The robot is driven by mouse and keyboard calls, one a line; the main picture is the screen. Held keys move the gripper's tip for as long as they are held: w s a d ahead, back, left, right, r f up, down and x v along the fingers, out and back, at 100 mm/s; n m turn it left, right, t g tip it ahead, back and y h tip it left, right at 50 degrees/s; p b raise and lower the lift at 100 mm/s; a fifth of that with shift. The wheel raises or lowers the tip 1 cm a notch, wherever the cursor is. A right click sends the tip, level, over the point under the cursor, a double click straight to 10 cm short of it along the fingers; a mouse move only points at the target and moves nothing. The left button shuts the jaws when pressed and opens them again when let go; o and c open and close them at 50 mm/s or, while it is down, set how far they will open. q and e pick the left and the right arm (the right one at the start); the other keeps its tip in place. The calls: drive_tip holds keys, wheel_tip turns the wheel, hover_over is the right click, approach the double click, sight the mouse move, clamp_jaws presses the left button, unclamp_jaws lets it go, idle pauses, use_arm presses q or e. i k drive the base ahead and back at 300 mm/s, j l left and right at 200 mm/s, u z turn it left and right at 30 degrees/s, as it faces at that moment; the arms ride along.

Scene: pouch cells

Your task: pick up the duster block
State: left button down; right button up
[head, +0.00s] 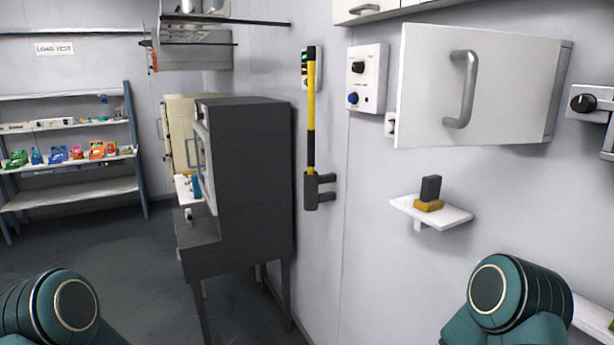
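A small dark grey block (431,188) stands upright on a yellow-brown base (428,205); together they look like the duster block. It rests on a small white wall shelf (455,215) right of the picture's middle. Parts of my two arms show at the bottom left and bottom right, both well apart from the shelf. Neither gripper is in view, so I cannot see their fingers.
A white cabinet (425,90) with a grey handle (463,90) juts out above the shelf. A yellow and black hammer (311,120) hangs on the wall. A dark grey cabinet (250,170) stands left of it. Shelving (70,195) is far left. Floor between is clear.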

sight(429, 201)
drive_tip(key=j+z, duration=0.65)
drive_tip(key=z, duration=0.15)
drive_tip(key=k+j+z, duration=0.15)
drive_tip(key=z, duration=0.25)
drive_tip(key=j+z, duration=0.1)
drive_tip(key=z, duration=0.15)
